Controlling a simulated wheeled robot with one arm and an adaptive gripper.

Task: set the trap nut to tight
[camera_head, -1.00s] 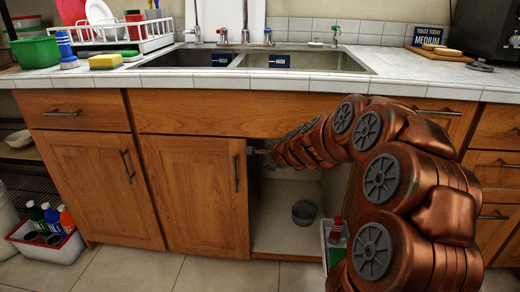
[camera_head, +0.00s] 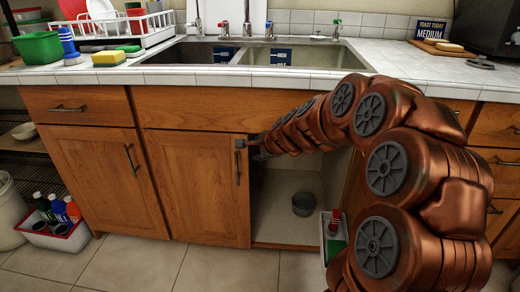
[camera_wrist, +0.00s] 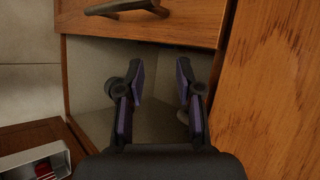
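I cannot make out the trap nut in either view; the upper inside of the sink cabinet (camera_head: 285,180) is covered by my arm or lies in shadow. My gripper (camera_head: 243,146) shows small in the head view, at the top right edge of the closed left cabinet door (camera_head: 200,190). In the wrist view my gripper (camera_wrist: 160,75) has its two dark fingers apart, with nothing seen between them. The pale cabinet interior shows behind the fingers.
A grey pot (camera_head: 304,204) stands on the cabinet floor. A white caddy (camera_head: 324,226) with red and green items sits at the opening's right side. A wooden front with a handle (camera_wrist: 130,7) and a wooden panel (camera_wrist: 268,90) flank the fingers. The sink (camera_head: 250,58) is above.

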